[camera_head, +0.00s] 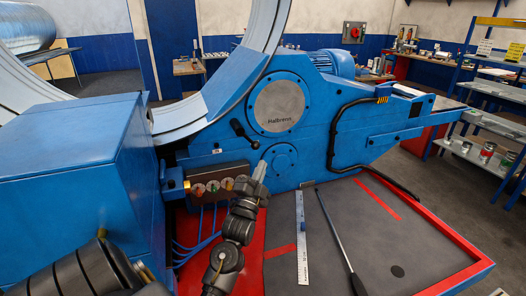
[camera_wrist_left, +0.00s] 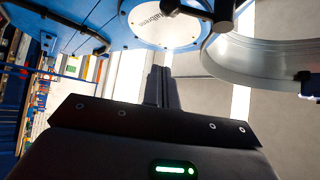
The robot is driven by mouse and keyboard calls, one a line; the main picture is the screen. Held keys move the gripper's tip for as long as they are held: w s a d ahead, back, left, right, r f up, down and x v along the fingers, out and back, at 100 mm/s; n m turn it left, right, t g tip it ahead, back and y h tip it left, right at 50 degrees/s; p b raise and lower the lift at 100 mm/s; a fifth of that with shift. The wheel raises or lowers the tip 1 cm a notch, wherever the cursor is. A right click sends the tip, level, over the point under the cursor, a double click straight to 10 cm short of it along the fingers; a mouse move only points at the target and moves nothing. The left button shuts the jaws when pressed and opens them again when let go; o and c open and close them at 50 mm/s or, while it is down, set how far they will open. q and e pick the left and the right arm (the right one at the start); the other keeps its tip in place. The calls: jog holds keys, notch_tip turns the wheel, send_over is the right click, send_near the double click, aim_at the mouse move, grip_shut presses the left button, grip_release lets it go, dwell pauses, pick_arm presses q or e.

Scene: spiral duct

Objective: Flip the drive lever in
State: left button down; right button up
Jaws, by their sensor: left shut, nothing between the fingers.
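The drive lever (camera_head: 244,134) is a short black lever with a dark knob on the blue machine's front, just left of the round grey name plate (camera_head: 278,107). In the left wrist view a dark lever (camera_wrist_left: 196,12) crosses the top edge, in front of the plate (camera_wrist_left: 165,25). My left gripper (camera_head: 261,168) is shut and empty. It points up, below and slightly right of the lever, with a visible gap in the head view. Its closed fingers (camera_wrist_left: 160,75) show in the left wrist view, below the lever in the picture. My right gripper is not in view.
A row of coloured knobs (camera_head: 212,187) sits left of my left gripper. A ruler (camera_head: 301,235) and a long dark rod (camera_head: 334,235) lie on the dark, red-edged mat (camera_head: 400,250). The mat's right part is mostly clear.

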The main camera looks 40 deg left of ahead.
aim_at(258, 146)
pick_arm(q)
jog(key=p+x, duration=0.4)
jog(key=x, duration=0.6)
jog(key=a+f+p, duration=0.1)
jog(key=s+a+f, duration=0.1)
jog(key=shift+s+a+f+p, duration=0.15)
jog(key=shift+s+a+p, duration=0.15)
jog(key=shift+a+p, duration=0.1)
jog(key=shift+s+a+f+b, duration=0.35)
jog(key=shift+s+f+b, duration=0.35)
jog(key=shift+f+b, duration=0.15)
jog(key=shift+s+a+r, duration=0.1)
jog(key=shift+s+r, duration=0.05)
